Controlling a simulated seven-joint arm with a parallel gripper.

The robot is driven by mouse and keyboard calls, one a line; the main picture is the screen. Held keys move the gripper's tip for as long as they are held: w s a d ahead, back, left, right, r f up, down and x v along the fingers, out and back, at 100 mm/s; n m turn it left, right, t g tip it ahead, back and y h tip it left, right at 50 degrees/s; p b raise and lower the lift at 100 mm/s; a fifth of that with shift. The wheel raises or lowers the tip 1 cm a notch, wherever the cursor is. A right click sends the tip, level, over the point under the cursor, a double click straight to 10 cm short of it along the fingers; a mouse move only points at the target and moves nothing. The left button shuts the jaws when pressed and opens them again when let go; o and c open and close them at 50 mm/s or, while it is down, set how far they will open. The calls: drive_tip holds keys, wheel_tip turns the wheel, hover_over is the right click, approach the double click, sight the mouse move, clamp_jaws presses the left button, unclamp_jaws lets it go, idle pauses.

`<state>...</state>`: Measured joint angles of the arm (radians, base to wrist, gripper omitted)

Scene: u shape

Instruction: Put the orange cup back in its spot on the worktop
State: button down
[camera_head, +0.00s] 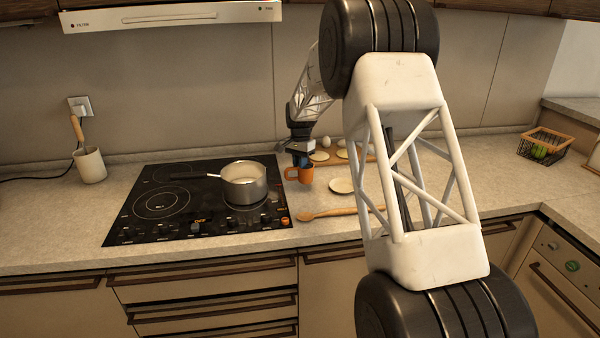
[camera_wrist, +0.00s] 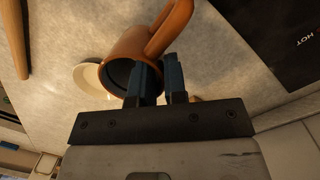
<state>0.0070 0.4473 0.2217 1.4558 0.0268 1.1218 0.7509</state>
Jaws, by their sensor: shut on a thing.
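The orange cup (camera_head: 305,174) is at the right edge of the hob in the head view, upright or nearly so, with its handle toward the left. In the wrist view the cup (camera_wrist: 128,46) fills the upper middle, its dark opening facing my gripper. My gripper (camera_head: 300,160) comes from above and is shut on the cup's wall. In the wrist view, one blue finger of my gripper (camera_wrist: 160,80) is in the opening and the other is outside. I cannot tell whether the cup's base touches the worktop (camera_head: 235,260).
A pale saucer (camera_head: 341,185) lies right of the cup, with a wooden spoon (camera_head: 335,213) in front. A wooden board (camera_head: 330,160) with pale round items is behind. A pot (camera_head: 244,184) stands on the black hob (camera_head: 150,215) to the left. A wire basket (camera_head: 543,147) is far right.

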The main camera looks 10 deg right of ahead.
sight(300, 171)
drive_tip(key=shift+f, duration=1.55)
drive_tip(key=shift+f, duration=0.15)
drive_tip(key=c, duration=1.2)
unclamp_jaws()
drive_tip(key=shift+o, duration=0.2)
wheel_tip(300, 171, up, 12)
drive_tip(key=w, duration=0.1)
drive_tip(key=shift+d, duration=0.15)
drive_tip(key=shift+w, duration=0.1)
